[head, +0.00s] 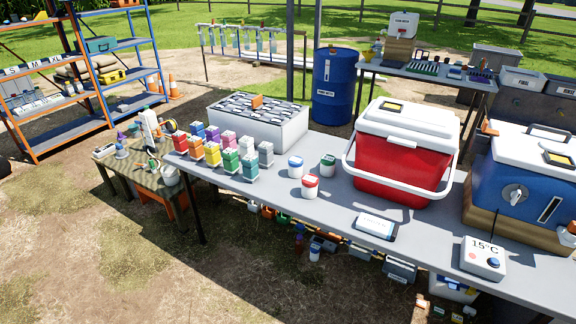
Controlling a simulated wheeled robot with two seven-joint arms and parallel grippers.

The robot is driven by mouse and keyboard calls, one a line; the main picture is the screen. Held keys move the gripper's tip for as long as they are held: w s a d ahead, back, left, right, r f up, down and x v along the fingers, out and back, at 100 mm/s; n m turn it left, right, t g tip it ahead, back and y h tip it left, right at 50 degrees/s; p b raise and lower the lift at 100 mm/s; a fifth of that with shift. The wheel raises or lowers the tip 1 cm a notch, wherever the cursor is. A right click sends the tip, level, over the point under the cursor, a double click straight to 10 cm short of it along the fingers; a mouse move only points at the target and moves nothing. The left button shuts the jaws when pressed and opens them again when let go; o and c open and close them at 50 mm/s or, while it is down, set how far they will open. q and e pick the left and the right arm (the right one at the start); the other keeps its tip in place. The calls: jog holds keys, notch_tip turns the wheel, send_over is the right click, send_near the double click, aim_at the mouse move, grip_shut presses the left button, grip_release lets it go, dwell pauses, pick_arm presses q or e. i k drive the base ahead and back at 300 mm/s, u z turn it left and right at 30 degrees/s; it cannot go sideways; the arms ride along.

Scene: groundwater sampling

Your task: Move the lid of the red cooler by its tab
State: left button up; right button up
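The red cooler (398,168) stands on the right half of the long grey table. Its white lid (410,122) sits on top and looks closed. A small dark and yellow patch (392,106) lies on the lid's top; I cannot tell whether it is the tab. An orange piece (490,128) shows just right of the lid, by the blue cooler; I cannot tell which it belongs to. The cooler's white handle (398,203) hangs across its front. Neither of my grippers is in view.
The blue cooler (520,190) stands close on the right. White jars (311,187) and a white device (376,226) lie near the red cooler, with a temperature box (483,258) farther right.

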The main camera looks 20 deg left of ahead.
aim_at(412, 125)
jog(key=z, duration=0.05)
jog(key=k, duration=0.3)
jog(key=u, duration=1.25)
jog(key=i, duration=1)
jog(key=z, duration=0.65)
jog(key=i, duration=0.35)
jog(key=z, duration=0.25)
